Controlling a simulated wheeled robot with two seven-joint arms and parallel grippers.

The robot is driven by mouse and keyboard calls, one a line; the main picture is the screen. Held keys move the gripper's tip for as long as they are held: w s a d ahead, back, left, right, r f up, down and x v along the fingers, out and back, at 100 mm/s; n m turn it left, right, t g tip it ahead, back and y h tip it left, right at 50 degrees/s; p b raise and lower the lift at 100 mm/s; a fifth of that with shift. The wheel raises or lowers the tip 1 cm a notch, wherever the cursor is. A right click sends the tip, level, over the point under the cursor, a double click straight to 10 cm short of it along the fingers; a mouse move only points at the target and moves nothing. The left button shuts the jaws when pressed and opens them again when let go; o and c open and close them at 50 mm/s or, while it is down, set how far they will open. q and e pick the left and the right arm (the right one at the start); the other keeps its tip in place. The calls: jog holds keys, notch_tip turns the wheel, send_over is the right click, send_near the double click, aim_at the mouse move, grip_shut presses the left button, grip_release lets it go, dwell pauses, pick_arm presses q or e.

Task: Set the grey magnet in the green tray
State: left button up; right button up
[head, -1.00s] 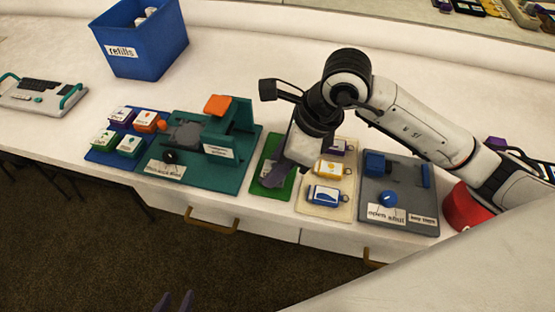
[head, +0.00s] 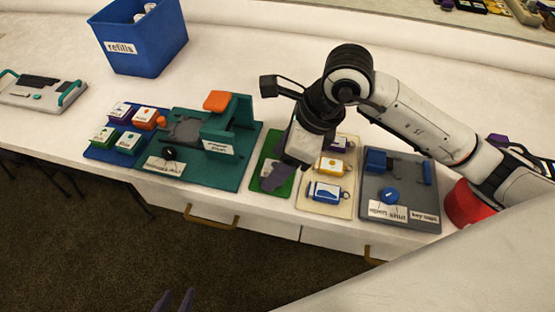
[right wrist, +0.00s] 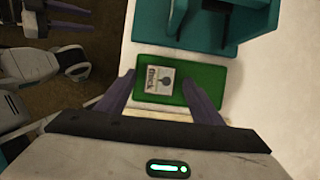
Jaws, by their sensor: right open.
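The green tray (head: 286,188) lies near the front edge of the counter, partly hidden by my right gripper (head: 276,172) in the head view. In the right wrist view the green tray (right wrist: 205,75) shows a small square piece with a pale printed face (right wrist: 155,81), which looks like the grey magnet; its sides are hard to make out. It lies on the tray, between the spread purple fingers of my right gripper (right wrist: 160,98), with gaps on both sides.
A teal fixture (head: 235,175) stands left of the green tray, and a blue tray (head: 98,155) with several small coloured pieces lies beyond it. A cream tray (head: 325,208) with key tags and a grey board (head: 405,170) lie to the right. A blue refills bin (head: 150,50) stands behind.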

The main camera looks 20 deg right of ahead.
jog(key=v, duration=1)
